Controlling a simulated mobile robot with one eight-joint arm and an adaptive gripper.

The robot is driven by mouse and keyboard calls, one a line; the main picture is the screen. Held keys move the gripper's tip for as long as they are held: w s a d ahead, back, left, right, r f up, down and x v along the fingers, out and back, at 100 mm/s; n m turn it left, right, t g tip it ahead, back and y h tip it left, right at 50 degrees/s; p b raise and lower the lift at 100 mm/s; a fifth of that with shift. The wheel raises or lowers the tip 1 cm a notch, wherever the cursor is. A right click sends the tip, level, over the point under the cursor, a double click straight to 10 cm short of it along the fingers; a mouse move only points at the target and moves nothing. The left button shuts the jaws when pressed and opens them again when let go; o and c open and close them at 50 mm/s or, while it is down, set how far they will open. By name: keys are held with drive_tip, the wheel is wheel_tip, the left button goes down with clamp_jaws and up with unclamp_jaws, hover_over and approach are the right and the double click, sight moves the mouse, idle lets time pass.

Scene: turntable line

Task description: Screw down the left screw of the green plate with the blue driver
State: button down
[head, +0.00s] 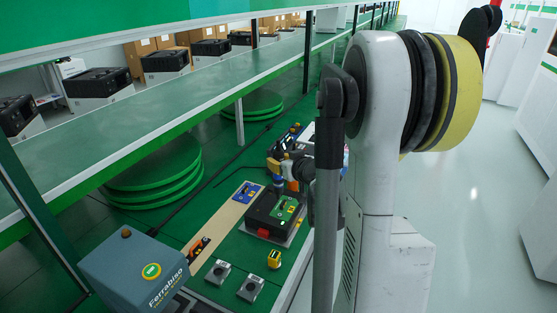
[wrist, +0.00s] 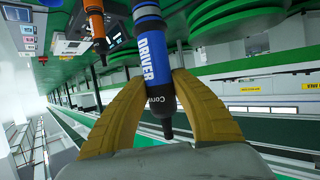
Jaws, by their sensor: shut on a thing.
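In the wrist view my gripper (wrist: 160,84) has its two yellow fingers closed around the blue driver (wrist: 151,45), which is marked DRIVER and has a black end. In the head view a small blue shape (head: 278,180) near the gripper looks like this driver. My arm hides most of the gripper there. The green plate (head: 286,208) lies on top of a black box (head: 265,213) on the bench, just nearer than the driver. Its left screw is too small to make out. The plate is not recognisable in the wrist view.
An orange driver (wrist: 96,22) hangs beside the blue one. A blue plate (head: 246,192) lies left of the black box. A yellow cube (head: 274,259), grey blocks (head: 249,288) and a blue-grey Ferrabiso box (head: 130,268) stand nearer. Green turntables (head: 150,173) are behind, left.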

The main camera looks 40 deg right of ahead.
sight(283, 181)
drive_tip(key=shift+d+f+b, duration=0.5)
drive_tip(key=shift+f+b, duration=0.05)
drive_tip(key=shift+f, duration=0.35)
wheel_tip(283, 181, down, 3)
drive_tip(key=b, duration=0.2)
drive_tip(key=shift+f+b, duration=0.15)
drive_tip(key=shift+b, duration=0.15)
drive_tip(key=shift+f+b, duration=0.6)
drive_tip(key=shift+f, duration=0.05)
drive_tip(key=shift+a+f+b, duration=0.1)
drive_tip(key=shift+f+b, duration=0.65)
drive_tip(key=shift+b, duration=0.25)
idle(0.9)
drive_tip(key=shift+r, duration=0.1)
drive_tip(key=shift+r+p, duration=2.3)
drive_tip(key=shift+r, duration=0.75)
drive_tip(key=shift+f, duration=0.1)
